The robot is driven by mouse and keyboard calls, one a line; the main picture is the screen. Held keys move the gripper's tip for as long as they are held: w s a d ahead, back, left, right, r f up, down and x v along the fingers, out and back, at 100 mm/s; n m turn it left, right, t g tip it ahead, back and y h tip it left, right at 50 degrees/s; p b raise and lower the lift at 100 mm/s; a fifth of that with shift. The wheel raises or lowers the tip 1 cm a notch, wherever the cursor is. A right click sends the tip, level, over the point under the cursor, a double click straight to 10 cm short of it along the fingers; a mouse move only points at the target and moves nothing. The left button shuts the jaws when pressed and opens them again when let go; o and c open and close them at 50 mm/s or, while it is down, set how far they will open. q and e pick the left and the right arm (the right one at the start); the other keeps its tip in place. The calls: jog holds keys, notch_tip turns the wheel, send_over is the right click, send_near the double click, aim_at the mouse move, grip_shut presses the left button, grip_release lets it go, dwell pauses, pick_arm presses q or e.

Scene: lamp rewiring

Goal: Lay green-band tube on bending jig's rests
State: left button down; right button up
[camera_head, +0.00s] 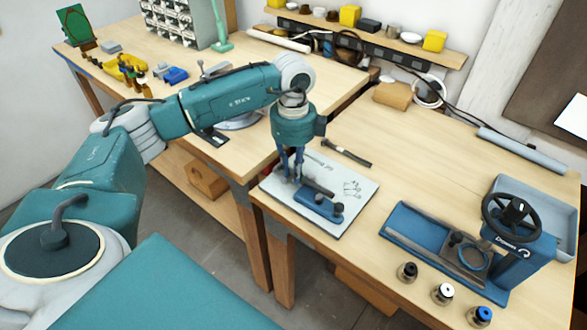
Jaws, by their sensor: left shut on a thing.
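My left gripper (293,178) points down over the left part of a pale printed board (352,203). It is shut on a dark tube (319,188), which runs from the fingers toward the lower right, close beside the blue bending jig (318,207). No green band can be made out on the tube at this size. I cannot tell whether the tube touches the jig's rests. The jig has dark round knobs at its right end and sits on the board. My right gripper is out of view.
A dark tool (346,153) lies just behind the board. To the right stands a blue device with a black handwheel (511,215) and a grey tray (550,215). Several small capped cylinders, one white-topped (442,293), line the front edge. The bench between is clear.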

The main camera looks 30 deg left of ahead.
pick_arm(q)
jog(key=shift+s+d+f, duration=0.2)
jog(key=shift+s+f, duration=0.15)
jog(key=shift+f, duration=0.2)
jog(key=c, duration=1.5)
grip_release()
jog(key=shift+d, duration=0.1)
jog(key=shift+w, duration=0.1)
jog(key=shift+a+f, duration=0.15)
jog(key=shift+a, duration=0.1)
jog(key=r, duration=1.2)
jog(key=shift+w+a+r, duration=0.1)
jog(key=shift+a+r, duration=0.2)
